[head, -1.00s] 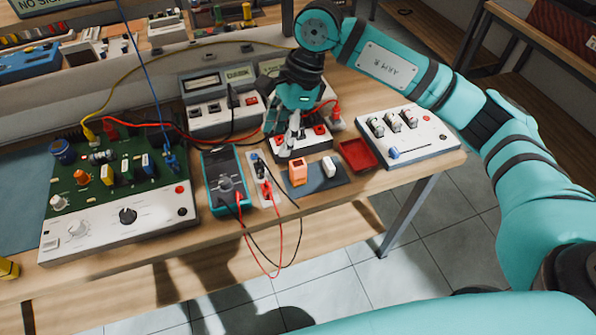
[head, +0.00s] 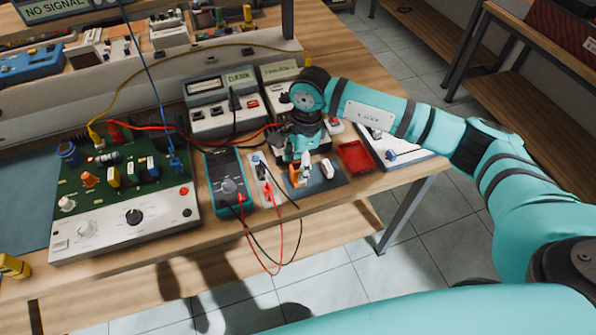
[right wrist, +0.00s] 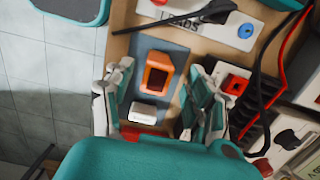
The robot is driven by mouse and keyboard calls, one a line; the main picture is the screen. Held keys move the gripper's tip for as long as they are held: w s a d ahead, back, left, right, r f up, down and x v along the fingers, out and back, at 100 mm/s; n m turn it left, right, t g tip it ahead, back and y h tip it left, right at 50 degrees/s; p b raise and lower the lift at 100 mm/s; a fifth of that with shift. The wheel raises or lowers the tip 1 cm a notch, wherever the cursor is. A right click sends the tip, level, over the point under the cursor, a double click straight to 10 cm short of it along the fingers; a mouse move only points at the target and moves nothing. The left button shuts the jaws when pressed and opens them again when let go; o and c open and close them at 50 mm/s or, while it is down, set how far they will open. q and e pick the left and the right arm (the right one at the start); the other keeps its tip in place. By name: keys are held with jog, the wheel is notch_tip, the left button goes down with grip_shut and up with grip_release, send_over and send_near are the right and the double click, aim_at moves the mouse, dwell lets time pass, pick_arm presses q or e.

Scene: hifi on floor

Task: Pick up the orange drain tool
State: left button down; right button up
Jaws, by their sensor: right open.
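The orange drain tool (head: 295,180) is a small upright orange block on a dark mat (head: 322,184) near the table's front edge. Part of it is hidden behind my fingers in the head view. In the right wrist view the orange drain tool (right wrist: 157,75) shows a dark opening in its top and lies between my spread fingers, with space on both sides. My right gripper (head: 303,168) is open and empty, low over the mat; its fingers also show in the right wrist view (right wrist: 157,98). My left gripper is not in view.
A small white block (head: 327,168) stands on the same mat, close to the right finger. A red tray (head: 355,157) is to the right. A multimeter (head: 228,180) and a white strip with red and black leads (head: 264,183) are to the left. A green circuit board (head: 120,185) is farther left.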

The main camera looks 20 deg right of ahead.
aim_at(296, 177)
jog(key=f, duration=0.1)
jog(key=f+p, duration=0.1)
jog(key=f, duration=0.1)
jog(key=shift+s+a+f+p, duration=0.15)
jog(key=shift+s+f+p, duration=0.1)
jog(key=shift+f+p, duration=0.1)
jog(key=shift+w+f, duration=0.1)
jog(key=shift+f, duration=0.5)
grip_shut()
jog(key=shift+r, duration=0.1)
